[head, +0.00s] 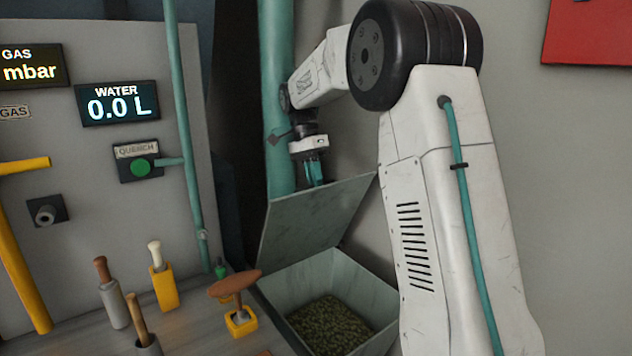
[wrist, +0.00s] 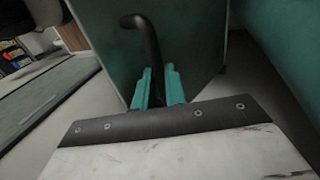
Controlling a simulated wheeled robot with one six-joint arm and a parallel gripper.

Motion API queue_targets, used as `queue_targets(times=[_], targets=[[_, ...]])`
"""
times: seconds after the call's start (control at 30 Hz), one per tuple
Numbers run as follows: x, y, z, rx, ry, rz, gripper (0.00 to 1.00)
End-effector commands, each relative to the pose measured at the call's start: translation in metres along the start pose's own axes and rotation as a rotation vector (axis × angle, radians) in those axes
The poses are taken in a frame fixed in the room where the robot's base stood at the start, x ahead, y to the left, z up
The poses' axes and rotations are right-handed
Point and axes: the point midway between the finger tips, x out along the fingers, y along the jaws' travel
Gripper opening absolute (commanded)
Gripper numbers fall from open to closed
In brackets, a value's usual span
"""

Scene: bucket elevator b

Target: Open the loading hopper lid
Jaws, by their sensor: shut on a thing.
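The loading hopper (head: 372,292) is a grey open-topped bin at the bottom centre of the head view. Greenish granular material lies inside it. Its lid (head: 305,225) is a flat grey panel, tilted up steeply so that the hopper's mouth shows. My gripper (head: 316,180) is at the lid's upper edge, partly behind it. In the wrist view, the teal fingers of my gripper (wrist: 159,78) are shut on a dark curved handle (wrist: 148,38) in front of the lid (wrist: 188,45). The handle's lower part is hidden between the fingers.
A vertical teal pipe (head: 278,90) stands close to the gripper. Left are a panel with a water display (head: 117,105) and a green quench button (head: 140,167). Several levers, including a brown-topped one (head: 235,282), stand on the console left of the hopper.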

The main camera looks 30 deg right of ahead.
Motion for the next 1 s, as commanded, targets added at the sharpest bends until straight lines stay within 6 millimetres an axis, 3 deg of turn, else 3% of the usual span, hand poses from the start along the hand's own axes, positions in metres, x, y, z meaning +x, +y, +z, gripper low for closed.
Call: queue_targets(times=[0.17, 0.2, 0.27, 0.63, 0.87, 1.0], targets=[[0.005, -0.003, 0.002, -0.004, -0.003, 0.004, 0.00], [0.005, -0.003, 0.002, -0.004, -0.003, 0.004, 0.18], [0.005, -0.003, 0.002, -0.004, -0.003, 0.005, 0.34], [-0.002, 0.001, -0.002, 0.002, -0.003, 0.000, 0.34], [-0.030, 0.009, -0.001, 0.000, -0.002, -0.001, 0.34], [-0.025, 0.033, 0.005, 0.000, -0.003, 0.002, 0.34]])
